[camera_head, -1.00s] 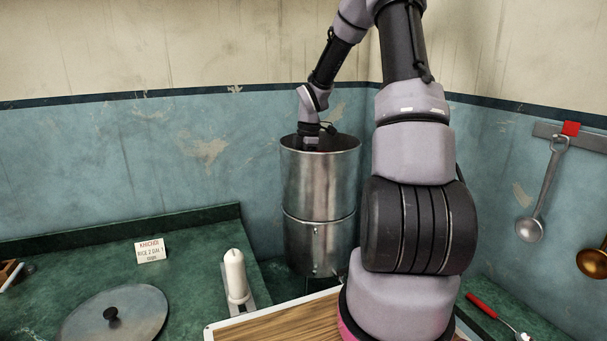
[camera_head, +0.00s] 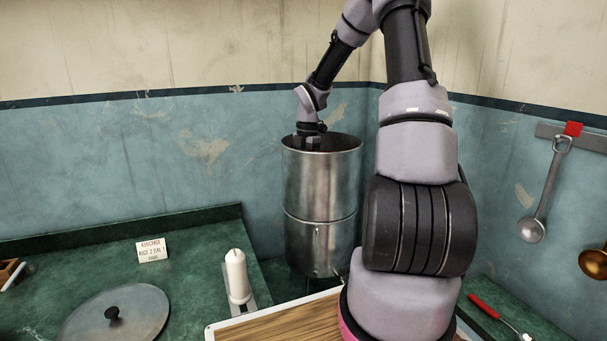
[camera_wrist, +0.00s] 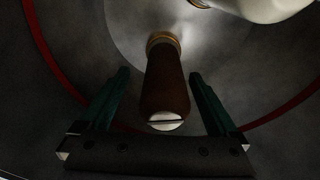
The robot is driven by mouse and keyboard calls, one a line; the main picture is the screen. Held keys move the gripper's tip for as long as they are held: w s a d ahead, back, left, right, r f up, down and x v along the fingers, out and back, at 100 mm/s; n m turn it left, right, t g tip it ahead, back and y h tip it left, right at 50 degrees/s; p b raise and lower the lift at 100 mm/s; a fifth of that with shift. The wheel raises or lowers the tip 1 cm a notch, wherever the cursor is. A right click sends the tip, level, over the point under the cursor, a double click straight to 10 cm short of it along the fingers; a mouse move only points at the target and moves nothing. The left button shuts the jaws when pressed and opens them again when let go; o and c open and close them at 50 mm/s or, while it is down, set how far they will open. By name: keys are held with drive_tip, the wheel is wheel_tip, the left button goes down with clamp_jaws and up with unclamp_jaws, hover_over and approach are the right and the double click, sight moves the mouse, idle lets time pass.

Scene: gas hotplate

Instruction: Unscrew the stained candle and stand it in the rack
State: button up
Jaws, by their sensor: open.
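A brown stained candle (camera_wrist: 166,90) stands in a brass-coloured fitting inside the steel vessel (camera_head: 320,190). Its near end is white with a dark slot. My gripper (camera_wrist: 159,76) is open, with one green finger on each side of the candle and gaps between. In the head view my gripper is hidden below the vessel's rim. A second, white candle (camera_wrist: 265,6) shows at the top right of the wrist view. On the green counter, another white candle (camera_head: 237,272) stands upright on a narrow grey holder (camera_head: 254,298), perhaps the rack.
The vessel's wall surrounds my gripper. A round lid (camera_head: 118,318) with a black knob lies on the counter, near a small sign (camera_head: 152,250). A wooden board (camera_head: 275,324) is in front. A red-handled tool (camera_head: 485,304) lies at right, and ladles (camera_head: 535,225) hang on the wall.

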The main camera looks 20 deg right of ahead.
drive_tip(key=m, duration=0.5)
drive_tip(key=shift+t, duration=0.3)
drive_tip(key=m, duration=0.5)
drive_tip(key=shift+t, duration=0.3)
drive_tip(key=m, duration=0.4)
drive_tip(key=shift+m, duration=0.3)
drive_tip(key=m+h, duration=0.1)
drive_tip(key=m, duration=0.5)
drive_tip(key=shift+t, duration=0.4)
drive_tip(key=c, duration=1.5)
drive_tip(key=n, duration=0.5)
drive_tip(key=shift+y, duration=0.3)
drive_tip(key=o, duration=1.5)
drive_tip(key=shift+d, duration=0.1)
